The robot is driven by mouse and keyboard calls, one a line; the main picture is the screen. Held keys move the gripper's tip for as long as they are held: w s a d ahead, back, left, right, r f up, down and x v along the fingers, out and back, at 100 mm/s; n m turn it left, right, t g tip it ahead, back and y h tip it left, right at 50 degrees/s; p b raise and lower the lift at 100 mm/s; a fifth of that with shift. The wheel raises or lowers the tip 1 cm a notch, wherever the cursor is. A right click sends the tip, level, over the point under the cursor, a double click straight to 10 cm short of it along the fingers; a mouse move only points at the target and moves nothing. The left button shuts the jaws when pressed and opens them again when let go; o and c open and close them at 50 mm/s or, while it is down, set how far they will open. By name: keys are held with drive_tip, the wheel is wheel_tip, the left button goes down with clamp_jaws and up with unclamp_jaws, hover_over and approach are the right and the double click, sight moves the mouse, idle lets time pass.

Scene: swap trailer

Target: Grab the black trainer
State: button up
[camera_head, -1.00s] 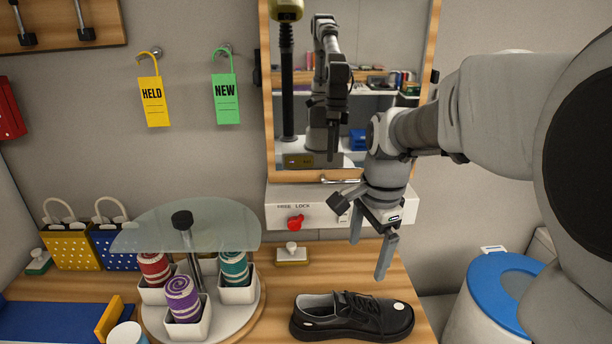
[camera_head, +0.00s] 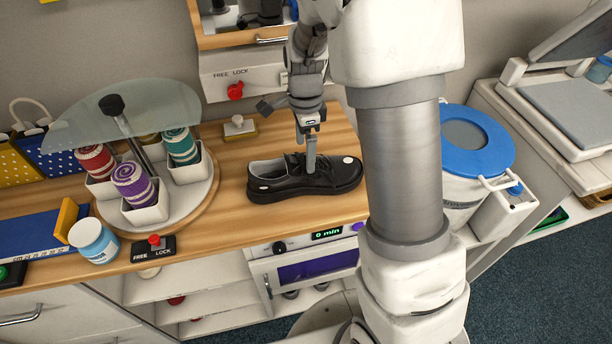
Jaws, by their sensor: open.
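The black trainer (camera_head: 280,183) lies on the wooden counter (camera_head: 235,222), sole down, with its toe to the right and its opening to the left. It has a white spot on the toe and another near the heel. My gripper (camera_head: 308,160) points down over the laced middle of the trainer. One finger shows in front of the shoe's upper; the other is mostly hidden. The jaws are open. I cannot tell whether the fingers touch the shoe.
A round carousel (camera_head: 200,210) with a glass top and cups of rolled cloth stands left of the trainer. A FREE/LOCK box with a red knob (camera_head: 235,91) is behind. A blue-lidded bin (camera_head: 480,140) stands right.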

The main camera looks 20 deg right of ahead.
drive_tip(key=shift+f, duration=2.95)
drive_tip(key=c, duration=1.4)
drive_tip(key=shift+r, duration=0.1)
